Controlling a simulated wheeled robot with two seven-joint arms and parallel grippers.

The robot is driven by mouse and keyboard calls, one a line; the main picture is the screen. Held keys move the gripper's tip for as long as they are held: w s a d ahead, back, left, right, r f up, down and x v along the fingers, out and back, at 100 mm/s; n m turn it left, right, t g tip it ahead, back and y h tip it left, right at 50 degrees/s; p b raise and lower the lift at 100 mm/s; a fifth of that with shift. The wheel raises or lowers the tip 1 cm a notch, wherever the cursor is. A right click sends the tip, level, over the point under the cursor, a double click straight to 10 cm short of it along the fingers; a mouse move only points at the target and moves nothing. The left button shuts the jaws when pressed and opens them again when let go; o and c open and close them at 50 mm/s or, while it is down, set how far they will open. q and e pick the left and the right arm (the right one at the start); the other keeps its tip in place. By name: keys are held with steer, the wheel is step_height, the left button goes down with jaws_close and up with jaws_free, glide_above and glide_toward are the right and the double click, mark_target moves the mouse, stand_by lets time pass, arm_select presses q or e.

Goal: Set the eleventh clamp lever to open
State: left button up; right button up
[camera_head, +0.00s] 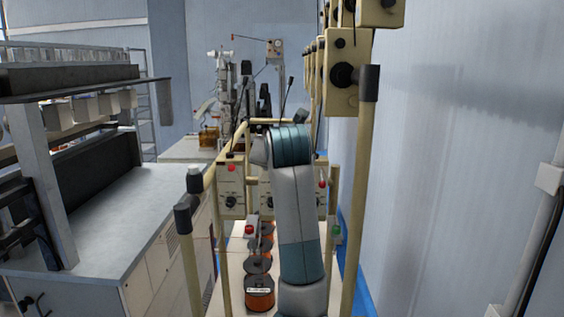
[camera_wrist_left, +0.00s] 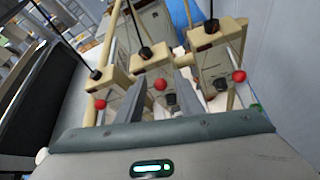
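In the left wrist view, cream tensioner boxes stand in a row, with black rods above them and red round knobs below. One red knob (camera_wrist_left: 160,85) lies between the two grey fingers of my left gripper (camera_wrist_left: 160,98), which stand apart. I cannot tell if they touch it. Another red knob (camera_wrist_left: 239,76) is at the right and one (camera_wrist_left: 100,104) at the left. I cannot tell which is the eleventh clamp lever or its setting. In the head view my arm hides the gripper's fingers; cream boxes with red knobs (camera_head: 231,168) (camera_head: 322,183) show on either side. My right gripper is not in view.
Cream frame posts (camera_head: 190,262) (camera_head: 357,200) flank my arm. Orange wire spools (camera_head: 259,292) stand in a row below it. A grey-topped bench (camera_head: 120,215) is at the left, and a wall (camera_head: 450,150) closes the right. More cream boxes (camera_head: 341,90) hang at the upper right.

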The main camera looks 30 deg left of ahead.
arm_select(q)
steer(key=b+v, duration=0.6)
steer(key=v, duration=1)
steer(key=shift+s+d+r, duration=0.1)
steer(key=shift+s+r, duration=0.05)
